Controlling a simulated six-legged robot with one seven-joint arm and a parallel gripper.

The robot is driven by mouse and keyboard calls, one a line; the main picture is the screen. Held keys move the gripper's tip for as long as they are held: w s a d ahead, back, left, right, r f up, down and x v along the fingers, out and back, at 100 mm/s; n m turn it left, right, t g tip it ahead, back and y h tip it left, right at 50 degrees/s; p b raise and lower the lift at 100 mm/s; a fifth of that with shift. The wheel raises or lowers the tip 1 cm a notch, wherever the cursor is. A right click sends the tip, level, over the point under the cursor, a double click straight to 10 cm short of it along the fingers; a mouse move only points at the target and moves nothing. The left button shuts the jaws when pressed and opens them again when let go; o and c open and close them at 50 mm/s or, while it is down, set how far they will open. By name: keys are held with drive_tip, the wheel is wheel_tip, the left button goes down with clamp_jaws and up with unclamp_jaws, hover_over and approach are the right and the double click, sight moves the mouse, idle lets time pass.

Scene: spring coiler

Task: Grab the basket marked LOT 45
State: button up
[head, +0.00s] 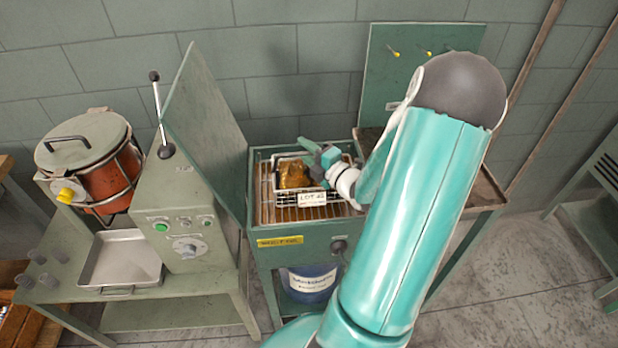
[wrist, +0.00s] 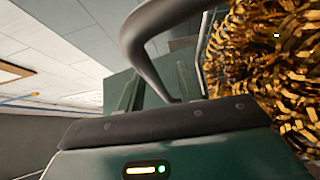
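A wire basket (head: 289,200) with golden-brown metal pieces inside stands in the green open-topped washer unit (head: 262,218), over an orange-brown slatted rack. Its white tag (head: 312,199) reads LOT and a number starting with 4; the last digit is hard to read. My gripper (head: 316,152) is at the basket's back right, close above its rim. In the wrist view, a thick grey curved bar (wrist: 140,45), apparently the basket's handle, rises close to my gripper's teal body, with the golden metal pieces (wrist: 265,60) at the right. The fingertips are hidden, so I cannot tell whether they grip it.
The unit's raised green lid (head: 205,125) stands on the left, beside a control box (head: 185,225) with a lever. A metal tray (head: 122,258) and a lidded red pot (head: 100,165) sit farther left. A brown-topped table (head: 485,190) is at the right, and a blue drum (head: 308,283) stands below the unit.

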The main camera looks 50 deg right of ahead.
drive_tip(key=shift+w, duration=0.55)
clamp_jaws()
idle(1.0)
